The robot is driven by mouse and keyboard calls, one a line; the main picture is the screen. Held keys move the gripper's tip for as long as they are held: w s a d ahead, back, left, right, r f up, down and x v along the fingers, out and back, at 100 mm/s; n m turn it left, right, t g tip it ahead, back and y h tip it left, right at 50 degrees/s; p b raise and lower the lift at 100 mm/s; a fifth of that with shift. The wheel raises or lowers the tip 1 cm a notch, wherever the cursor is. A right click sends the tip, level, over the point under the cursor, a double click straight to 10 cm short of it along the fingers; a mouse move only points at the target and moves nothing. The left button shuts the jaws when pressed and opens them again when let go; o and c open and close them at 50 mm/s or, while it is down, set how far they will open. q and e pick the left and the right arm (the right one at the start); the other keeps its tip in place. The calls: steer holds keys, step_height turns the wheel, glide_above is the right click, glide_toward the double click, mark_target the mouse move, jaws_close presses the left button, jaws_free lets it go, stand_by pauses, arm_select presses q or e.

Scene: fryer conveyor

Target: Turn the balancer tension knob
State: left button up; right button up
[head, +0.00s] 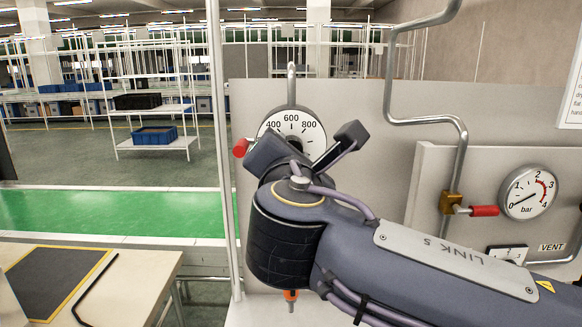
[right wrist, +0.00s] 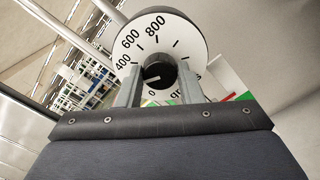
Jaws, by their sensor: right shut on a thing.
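The balancer's round white dial (head: 292,122) hangs from a metal hook and shows 400, 600 and 800 in the head view. Its lower part is hidden by my right wrist. In the right wrist view the dial (right wrist: 131,58) is seen close up and tilted, with a dark tension knob (right wrist: 159,75) at its centre. My right gripper (right wrist: 160,84) is shut on the knob, with one finger on either side of it. In the head view the right gripper (head: 294,147) covers most of the knob. My left gripper is in neither view.
A red-handled lever (head: 240,147) sticks out left of the dial. A pipe with a red-handled valve (head: 482,211) and a bar gauge (head: 529,193) are at the right. An orange-tipped item (head: 291,296) shows below my right arm. A green conveyor (head: 110,211) lies left.

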steer(key=shift+m+b, duration=1.35)
steer(key=shift+m, duration=0.95)
steer(key=o, duration=1)
steer(key=shift+c, duration=0.2)
steer(key=s, duration=0.8)
steer(key=shift+b, duration=0.4)
